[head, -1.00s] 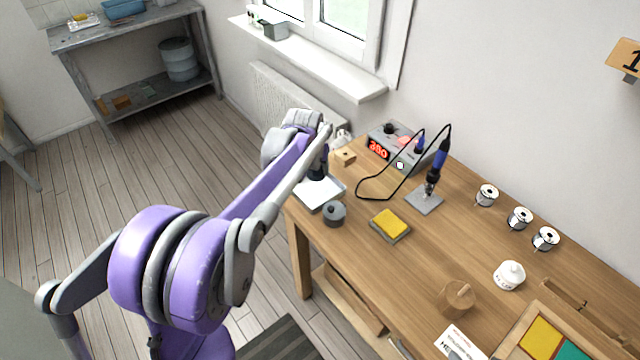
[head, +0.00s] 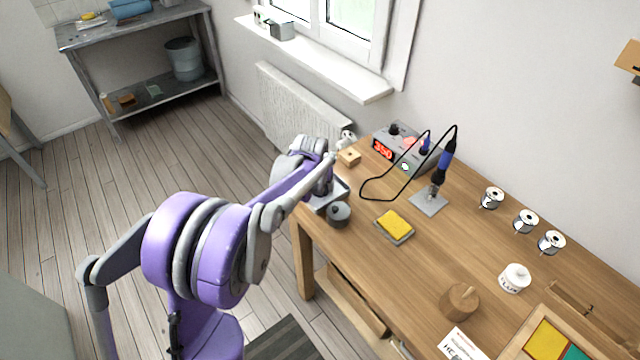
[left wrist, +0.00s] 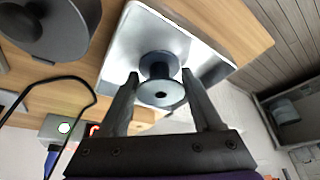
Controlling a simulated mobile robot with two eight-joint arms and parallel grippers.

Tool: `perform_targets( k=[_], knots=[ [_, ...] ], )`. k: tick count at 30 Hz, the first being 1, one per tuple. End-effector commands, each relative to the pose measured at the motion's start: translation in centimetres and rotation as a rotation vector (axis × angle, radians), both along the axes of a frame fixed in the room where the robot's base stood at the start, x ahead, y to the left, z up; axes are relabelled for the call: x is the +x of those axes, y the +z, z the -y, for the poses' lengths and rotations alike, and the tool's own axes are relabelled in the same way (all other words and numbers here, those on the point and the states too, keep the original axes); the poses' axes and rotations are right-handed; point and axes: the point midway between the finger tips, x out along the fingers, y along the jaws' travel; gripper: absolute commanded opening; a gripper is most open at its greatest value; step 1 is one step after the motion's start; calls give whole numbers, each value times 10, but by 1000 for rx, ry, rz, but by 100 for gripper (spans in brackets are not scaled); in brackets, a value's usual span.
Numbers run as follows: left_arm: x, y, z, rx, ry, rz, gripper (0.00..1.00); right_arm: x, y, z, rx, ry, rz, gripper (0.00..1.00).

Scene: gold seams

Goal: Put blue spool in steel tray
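The steel tray (head: 343,194) sits at the far left end of the wooden bench, partly hidden by my left arm. In the left wrist view the steel tray (left wrist: 127,52) is bright and shallow. The blue spool (left wrist: 160,72), dark blue-grey with two round flanges, stands inside it with its hollow end toward the camera. My left gripper (left wrist: 160,76) has its fingers spread on either side of the spool, with narrow gaps showing beside it. In the head view my left gripper (head: 326,188) is over the tray; the spool cannot be made out there. My right gripper is not in view.
A dark grey round pot (head: 338,214) stands right beside the tray. A wooden block (head: 348,157) and a soldering station (head: 400,148) with a looping cable are behind. A yellow sponge (head: 394,225), several silver spools (head: 525,221) and a white jar (head: 515,278) stand farther right.

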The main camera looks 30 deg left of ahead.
Motion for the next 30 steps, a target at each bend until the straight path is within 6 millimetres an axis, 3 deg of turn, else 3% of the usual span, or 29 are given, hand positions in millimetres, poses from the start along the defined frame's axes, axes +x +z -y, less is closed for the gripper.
perform_targets(
  k=[3,14,30],
  knots=[
    [0,0,0,0,0,0,88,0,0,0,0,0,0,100],
    [-1,7,0,0,0,1,88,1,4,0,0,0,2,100],
    [-39,100,10,0,0,1,88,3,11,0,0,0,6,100]
  ],
)
